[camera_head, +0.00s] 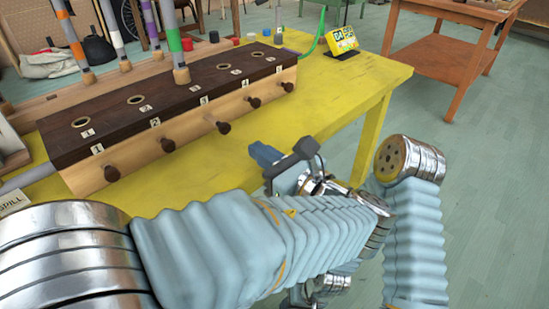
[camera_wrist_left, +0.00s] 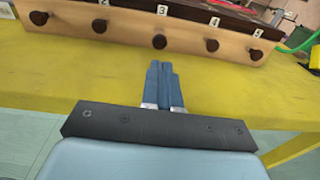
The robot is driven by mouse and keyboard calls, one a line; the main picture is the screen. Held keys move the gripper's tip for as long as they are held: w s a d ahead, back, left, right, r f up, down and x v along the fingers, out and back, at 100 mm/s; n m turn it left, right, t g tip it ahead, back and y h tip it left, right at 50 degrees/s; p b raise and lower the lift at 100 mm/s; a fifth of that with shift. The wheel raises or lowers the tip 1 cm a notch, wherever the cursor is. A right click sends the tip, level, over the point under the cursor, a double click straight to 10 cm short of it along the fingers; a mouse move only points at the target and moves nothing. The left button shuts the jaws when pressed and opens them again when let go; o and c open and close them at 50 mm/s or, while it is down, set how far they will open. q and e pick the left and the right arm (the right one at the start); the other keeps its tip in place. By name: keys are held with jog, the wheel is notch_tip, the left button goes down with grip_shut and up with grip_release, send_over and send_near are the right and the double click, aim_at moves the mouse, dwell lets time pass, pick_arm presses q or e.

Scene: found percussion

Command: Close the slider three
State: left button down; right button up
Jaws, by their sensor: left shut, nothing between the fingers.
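A long wooden box with a dark top (camera_head: 130,113) stands on the yellow table, with a row of dark round knobs along its pale front, below number labels. The slider three knob (camera_head: 223,127) is under label 3 and sticks out a little further than its neighbours. It also shows in the left wrist view (camera_wrist_left: 159,41), straight beyond the fingertips. My left gripper (camera_head: 259,151) is shut and empty, in front of the box and apart from the knob. In the left wrist view its blue fingers (camera_wrist_left: 160,66) lie together, pointing toward knob three. My right gripper is not seen.
The yellow table (camera_head: 345,98) has a clear strip before the box. Striped tubes stand in and behind the box, one green-banded tube (camera_head: 175,42) near its middle. A yellow sign box (camera_head: 341,41) is at the back right. An orange-brown table (camera_head: 448,45) stands beyond.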

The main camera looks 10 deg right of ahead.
aim_at(225, 128)
pick_arm(q)
jog(key=x, duration=0.8)
jog(key=p+x, duration=0.1)
jog(key=x, duration=0.2)
jog(key=shift+a+r, duration=0.1)
jog(key=shift+r, duration=0.05)
jog(key=shift+w+a, duration=0.15)
jog(key=shift+w, duration=0.05)
